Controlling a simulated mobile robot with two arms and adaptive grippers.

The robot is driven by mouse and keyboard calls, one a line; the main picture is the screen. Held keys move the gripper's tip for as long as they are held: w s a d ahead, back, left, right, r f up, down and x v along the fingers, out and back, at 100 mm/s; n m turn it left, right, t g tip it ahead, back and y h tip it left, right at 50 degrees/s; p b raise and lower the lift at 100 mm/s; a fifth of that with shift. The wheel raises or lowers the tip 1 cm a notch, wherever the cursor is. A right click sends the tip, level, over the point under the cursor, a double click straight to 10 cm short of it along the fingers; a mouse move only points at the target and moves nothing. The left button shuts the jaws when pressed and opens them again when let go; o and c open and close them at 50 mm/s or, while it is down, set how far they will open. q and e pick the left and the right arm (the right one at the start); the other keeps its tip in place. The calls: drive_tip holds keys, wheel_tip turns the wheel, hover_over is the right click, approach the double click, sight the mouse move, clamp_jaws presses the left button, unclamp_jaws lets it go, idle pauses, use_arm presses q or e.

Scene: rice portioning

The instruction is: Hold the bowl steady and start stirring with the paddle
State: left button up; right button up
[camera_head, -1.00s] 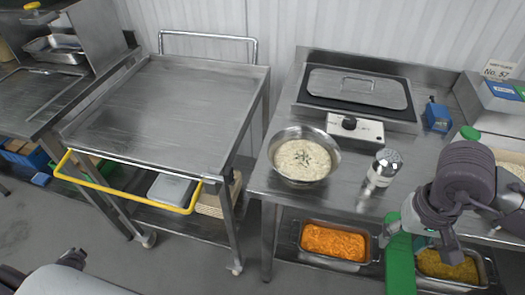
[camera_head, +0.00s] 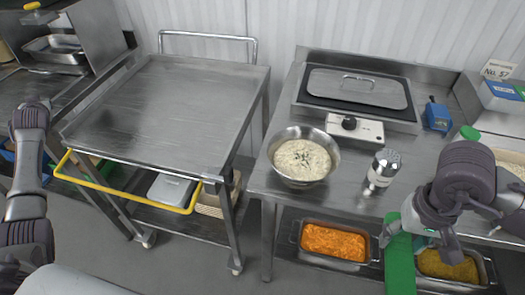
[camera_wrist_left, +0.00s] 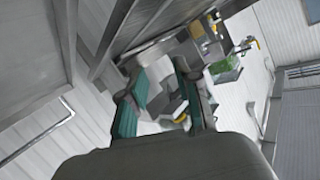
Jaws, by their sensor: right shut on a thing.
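The steel bowl (camera_head: 276,160) stands on the right-hand steel table and holds pale rice (camera_head: 302,158) with dark flecks on top. My right gripper (camera_head: 408,226) is shut on the green paddle (camera_head: 400,268), to the right of and in front of the bowl. The paddle hangs down past the table's front edge, apart from the bowl. My left arm is raised at the far left of the head view, away from the bowl. In the left wrist view my left gripper (camera_wrist_left: 163,88) is open, with nothing visible between its fingers.
A silver shaker (camera_head: 382,168) stands right of the bowl. A lidded warmer (camera_head: 358,88) is behind it. Pans of orange food (camera_head: 335,242) and yellow food (camera_head: 446,266) sit below the table. A cart (camera_head: 165,105) with a bare top stands to the left, with a yellow rail (camera_head: 130,196).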

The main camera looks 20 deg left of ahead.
use_arm(q)
drive_tip(key=w+d+r+n+t+h, duration=0.1)
drive_tip(key=w+d+r+t+h, duration=0.15)
drive_tip(key=w+d, duration=0.65)
drive_tip(key=w+d+r+n+t+h, duration=0.1)
drive_tip(key=w+d+r+n+h, duration=0.2)
drive_tip(key=d, duration=0.9)
drive_tip(key=w+d+r+h, duration=0.15)
drive_tip(key=d+h, duration=0.25)
drive_tip(key=d, duration=1.1)
drive_tip(key=w+d+r+h, duration=0.1)
drive_tip(key=d+r+h, duration=0.2)
drive_tip(key=d, duration=1.1)
drive_tip(key=s+d+f+g+h, duration=0.1)
drive_tip(key=s+d+f+g, duration=0.25)
drive_tip(key=s+d, duration=0.7)
drive_tip(key=s+d+f+g+h, duration=0.1)
drive_tip(key=s+d+f+g, duration=0.25)
drive_tip(key=s+d, duration=0.7)
drive_tip(key=shift+g, duration=0.35)
drive_tip(key=x, duration=0.7)
drive_tip(key=w+d+x, duration=0.1)
drive_tip(key=x, duration=0.2)
drive_tip(key=shift+w+d, duration=0.1)
drive_tip(key=shift+c, duration=0.3)
